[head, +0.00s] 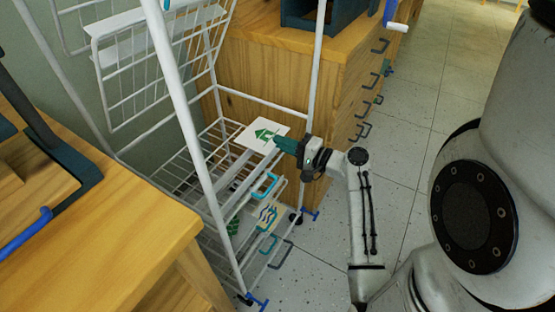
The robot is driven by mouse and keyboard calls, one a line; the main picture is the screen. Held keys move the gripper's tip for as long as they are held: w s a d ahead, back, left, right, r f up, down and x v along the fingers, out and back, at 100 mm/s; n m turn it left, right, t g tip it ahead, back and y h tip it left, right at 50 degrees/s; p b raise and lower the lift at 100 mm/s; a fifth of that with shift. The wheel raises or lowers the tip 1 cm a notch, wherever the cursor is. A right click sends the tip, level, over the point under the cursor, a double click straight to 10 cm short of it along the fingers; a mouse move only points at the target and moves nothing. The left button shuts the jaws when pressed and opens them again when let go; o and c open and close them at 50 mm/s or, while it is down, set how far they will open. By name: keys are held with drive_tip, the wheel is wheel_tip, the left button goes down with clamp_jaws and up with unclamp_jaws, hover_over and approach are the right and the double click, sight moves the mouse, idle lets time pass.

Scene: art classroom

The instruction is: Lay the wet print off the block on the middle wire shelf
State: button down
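The print (262,135) is a white sheet with a green house-like picture. It lies flat in the air or just over a wire shelf of the white drying rack (192,110); the gap beneath it cannot be judged. My gripper (281,143) reaches in from the right, and its dark green fingers meet the print's right edge, seemingly closed on it. The wire shelf (190,172) shows below and left of the print. I cannot make out the print block.
White rack posts (185,115) stand in front and to the right of the shelves. Upper wire panels (145,80) are tilted up, with pale sheets near them. A wooden table (110,230) is at left, and a wooden drawer cabinet (265,75) is behind.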

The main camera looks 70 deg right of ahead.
drive_tip(key=shift+f+b, duration=0.8)
drive_tip(key=shift+f, duration=1.3)
drive_tip(key=shift+f, duration=0.15)
drive_tip(key=c, duration=1.4)
unclamp_jaws()
drive_tip(key=shift+o, duration=0.2)
